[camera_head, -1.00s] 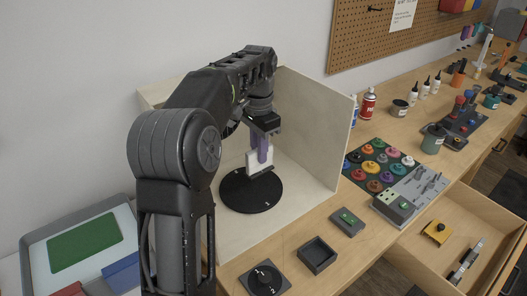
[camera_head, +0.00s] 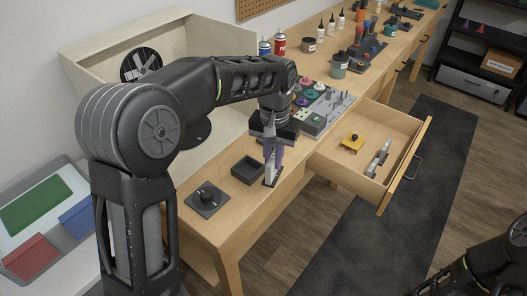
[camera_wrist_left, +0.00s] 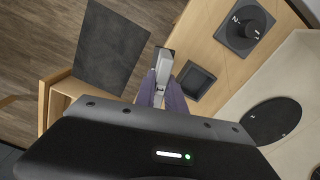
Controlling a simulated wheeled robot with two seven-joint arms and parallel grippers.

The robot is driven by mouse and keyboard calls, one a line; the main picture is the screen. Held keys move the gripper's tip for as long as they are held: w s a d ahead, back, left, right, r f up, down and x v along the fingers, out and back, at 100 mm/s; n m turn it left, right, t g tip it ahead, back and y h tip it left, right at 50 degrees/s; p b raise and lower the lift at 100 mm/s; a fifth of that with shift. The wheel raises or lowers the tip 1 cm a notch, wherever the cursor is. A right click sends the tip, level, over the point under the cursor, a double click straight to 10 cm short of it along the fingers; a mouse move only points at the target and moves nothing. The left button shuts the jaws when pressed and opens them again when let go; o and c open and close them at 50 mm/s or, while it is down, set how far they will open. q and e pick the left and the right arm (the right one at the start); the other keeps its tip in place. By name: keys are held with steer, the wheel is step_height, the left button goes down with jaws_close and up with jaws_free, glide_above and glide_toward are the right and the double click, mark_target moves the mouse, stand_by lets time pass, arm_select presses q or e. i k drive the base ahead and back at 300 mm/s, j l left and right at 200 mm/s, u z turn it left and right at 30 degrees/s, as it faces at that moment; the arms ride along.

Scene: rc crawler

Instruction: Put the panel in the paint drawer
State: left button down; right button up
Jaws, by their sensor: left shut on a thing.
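The panel (camera_head: 271,178) is a small pale plate with a dark edge. My left gripper (camera_head: 272,158), with purple fingers, is shut on it and holds it near the table's front edge. In the left wrist view the panel (camera_wrist_left: 163,70) shows between the fingertips of the left gripper (camera_wrist_left: 161,92). An open wooden drawer (camera_head: 404,166) sticks out of the table to the right of the gripper. It holds a yellow item (camera_head: 352,143) and a long grey tool (camera_head: 378,158). The panel is outside the drawer. My right gripper is not seen.
A small dark tray (camera_head: 248,170) and a knob block (camera_head: 206,199) lie left of the gripper. The spray booth (camera_head: 95,70) stands behind my left arm. Paint pots and spray cans (camera_head: 279,44) stand on the table beyond. Part of the drawer floor is bare.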

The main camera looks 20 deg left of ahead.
mark_target(365, 128)
steer(key=i+l, duration=0.35)
steer(key=l, duration=0.15)
steer(key=i+l, duration=0.4)
steer(key=l, duration=0.15)
steer(key=i+l, duration=0.35)
steer(key=l, duration=0.15)
steer(key=i+l, duration=0.4)
steer(key=l, duration=0.15)
steer(key=i, duration=0.5)
